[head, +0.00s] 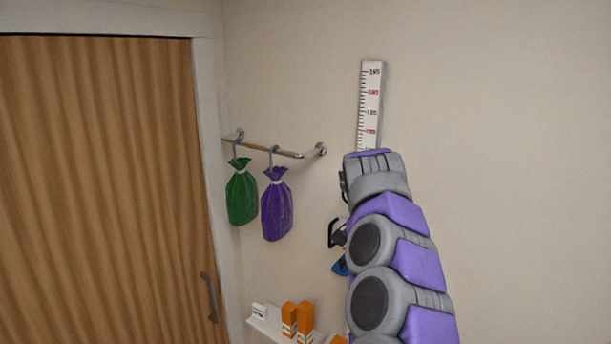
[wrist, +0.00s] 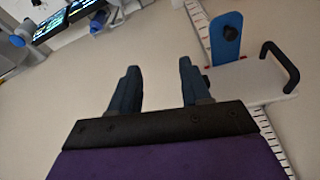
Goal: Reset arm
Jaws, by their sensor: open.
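My arm rises on the right of the head view in grey and purple links, in front of a wall with a white measuring scale (head: 370,100). My gripper (wrist: 157,75) shows in the wrist view with its two dark fingers apart and nothing between them. To the right of the fingers is a white plate (wrist: 245,82) with a blue bracket (wrist: 226,38) and a black handle (wrist: 284,62), in front of the scale strip. In the head view the gripper's fingers are hidden behind the arm.
A wall rail (head: 265,146) holds a green bag (head: 241,195) and a purple bag (head: 277,205) on hooks. Below is a white shelf (head: 262,326) with orange boxes (head: 304,318). A wooden door (head: 100,190) stands left. Lit screens (wrist: 48,26) show upper left in the wrist view.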

